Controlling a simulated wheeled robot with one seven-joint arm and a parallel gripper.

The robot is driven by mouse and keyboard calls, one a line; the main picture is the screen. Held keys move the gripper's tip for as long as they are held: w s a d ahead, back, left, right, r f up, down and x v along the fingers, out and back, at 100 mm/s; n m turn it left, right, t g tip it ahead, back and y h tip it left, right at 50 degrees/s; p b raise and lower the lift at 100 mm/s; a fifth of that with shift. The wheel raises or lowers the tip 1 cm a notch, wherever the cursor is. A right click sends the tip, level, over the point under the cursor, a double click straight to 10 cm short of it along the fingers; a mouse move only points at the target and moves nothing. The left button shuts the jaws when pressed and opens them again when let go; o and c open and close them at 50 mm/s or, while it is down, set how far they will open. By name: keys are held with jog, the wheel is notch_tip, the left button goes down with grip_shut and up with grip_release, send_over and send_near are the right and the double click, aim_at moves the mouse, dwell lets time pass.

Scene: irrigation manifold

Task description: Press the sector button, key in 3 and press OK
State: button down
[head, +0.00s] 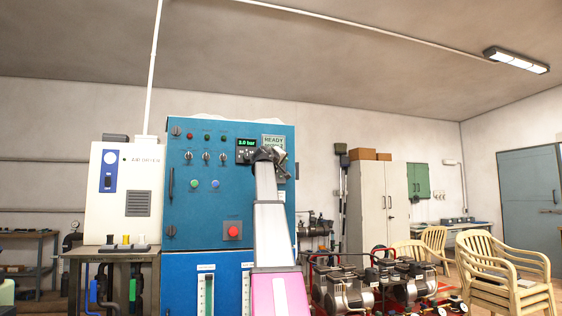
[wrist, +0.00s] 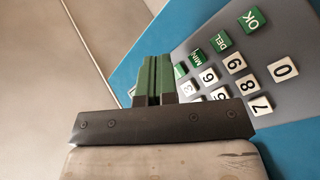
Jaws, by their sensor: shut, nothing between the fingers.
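The grey keypad (wrist: 300,100) fills the right of the wrist view, seen rotated. Its green OK key (wrist: 251,19) is at the top, with green DEL (wrist: 221,40) and MIN (wrist: 197,57) keys below it. Another green key (wrist: 180,70) lies beside my fingers; its label is unreadable, so I cannot tell whether it is the sector button. A white key (wrist: 183,87), apparently the 3, is partly hidden by my gripper. My gripper (wrist: 155,60) is shut and empty, its green fingertips by the keypad's left edge; contact cannot be told. In the head view my gripper covers most of the keypad.
The blue cabinet (head: 205,215) carries a pressure display (head: 246,143) showing 3.0 bar and a small screen (head: 273,139) reading READY. A red button (head: 233,231), knobs and lamps sit to the left. Compressors (head: 350,290) and stacked chairs (head: 500,270) stand at the right.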

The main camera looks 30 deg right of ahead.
jog(key=shift+w, duration=0.2)
dwell(0.5)
jog(key=shift+w+d, duration=0.1)
jog(key=shift+w, duration=0.15)
jog(key=shift+w, duration=0.3)
dwell(0.6)
jog(key=shift+s, duration=0.75)
jog(key=shift+a, duration=0.2)
jog(key=shift+w+a, duration=0.15)
jog(key=shift+a, duration=0.4)
jog(key=shift+w+a, duration=0.15)
jog(key=shift+a, duration=0.35)
